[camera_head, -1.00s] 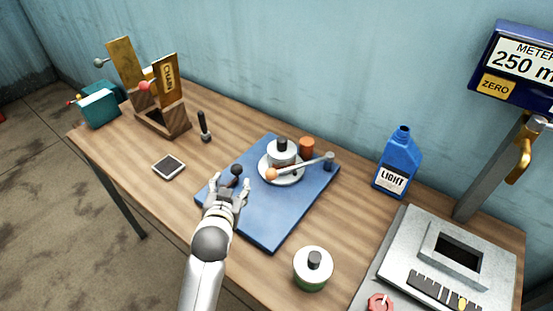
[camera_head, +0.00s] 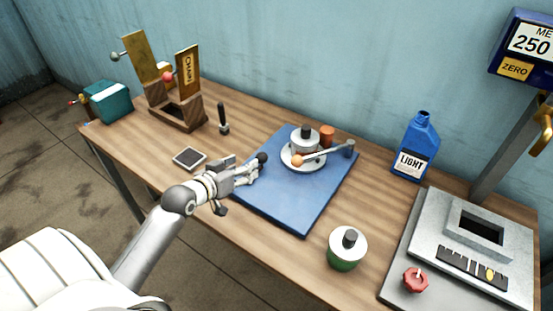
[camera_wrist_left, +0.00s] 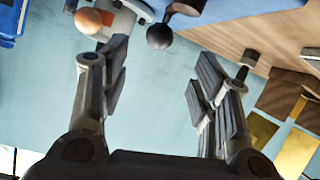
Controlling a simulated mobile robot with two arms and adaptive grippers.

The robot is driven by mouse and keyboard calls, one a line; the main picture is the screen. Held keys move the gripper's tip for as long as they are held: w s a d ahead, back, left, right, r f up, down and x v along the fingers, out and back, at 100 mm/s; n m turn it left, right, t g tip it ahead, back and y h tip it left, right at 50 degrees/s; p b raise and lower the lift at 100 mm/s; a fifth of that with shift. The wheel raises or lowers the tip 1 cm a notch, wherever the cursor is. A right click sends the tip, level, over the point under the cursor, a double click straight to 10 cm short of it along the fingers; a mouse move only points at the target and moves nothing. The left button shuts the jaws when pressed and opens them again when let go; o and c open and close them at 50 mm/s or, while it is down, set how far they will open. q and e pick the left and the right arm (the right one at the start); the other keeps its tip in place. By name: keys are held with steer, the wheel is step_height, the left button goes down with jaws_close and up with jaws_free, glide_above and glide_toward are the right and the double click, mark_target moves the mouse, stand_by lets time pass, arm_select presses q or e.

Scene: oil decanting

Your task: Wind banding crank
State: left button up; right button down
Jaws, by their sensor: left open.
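The banding device stands on a blue mat (camera_head: 299,208). A black ball knob (camera_head: 262,158) sits at the mat's left side. My left gripper (camera_head: 256,173) is open beside the black knob, its fingers pointing at the device. The wrist view shows the black knob (camera_wrist_left: 159,36) beyond the open fingers (camera_wrist_left: 160,75), with nothing held between them. The orange ball (camera_wrist_left: 89,21) also shows there. My right gripper is not in view.
A green-and-white canister (camera_head: 346,252) stands at the table's front. A blue LIGHT bottle (camera_head: 417,145) and a grey metering unit (camera_head: 426,235) are at the right. A wooden CHAIN stand (camera_head: 180,115), a black-handled tool (camera_head: 223,120) and a small dark pad (camera_head: 189,158) are at the left.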

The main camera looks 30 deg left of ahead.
mark_target(261, 157)
arm_select(q)
steer(key=x, duration=0.5)
steer(key=shift+d+r+p, duration=0.1)
steer(key=shift+p, duration=0.25)
steer(key=x, duration=0.5)
steer(key=shift+w+f, duration=0.3)
steer(key=shift+w, duration=0.05)
steer(key=c, duration=1.1)
steer(key=shift+p, duration=0.3)
jaws_close()
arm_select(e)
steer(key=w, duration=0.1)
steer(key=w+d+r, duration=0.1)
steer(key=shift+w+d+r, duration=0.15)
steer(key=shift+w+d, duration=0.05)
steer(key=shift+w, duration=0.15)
